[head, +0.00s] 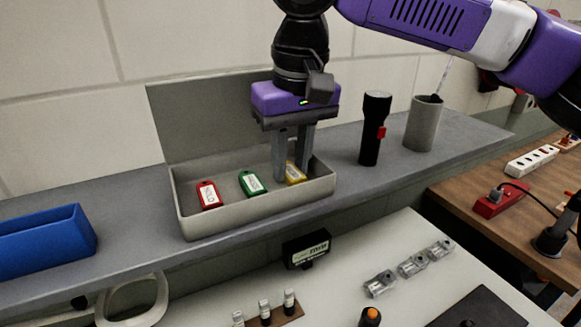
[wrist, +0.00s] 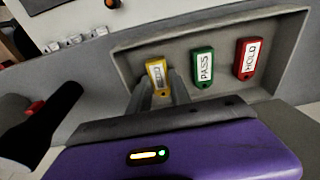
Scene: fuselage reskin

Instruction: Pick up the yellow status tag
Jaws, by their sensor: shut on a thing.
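The yellow status tag (head: 295,174) lies in the right end of an open grey box (head: 255,218) on the shelf, partly hidden behind a finger in the head view. In the wrist view the yellow tag (wrist: 157,76) shows between my fingertips, with a white label. My gripper (head: 290,172) points down into the box and is shut on the yellow tag. A green tag (head: 251,183), reading PASS in the wrist view (wrist: 203,68), and a red tag (head: 208,195), reading HOLD (wrist: 247,59), lie to its left in the head view.
The box's raised lid (head: 205,125) stands behind. A black flashlight (head: 375,130) and a grey cup (head: 423,124) stand right of the box. A blue bin (head: 45,243) is at the left. Shelf between bin and box is clear.

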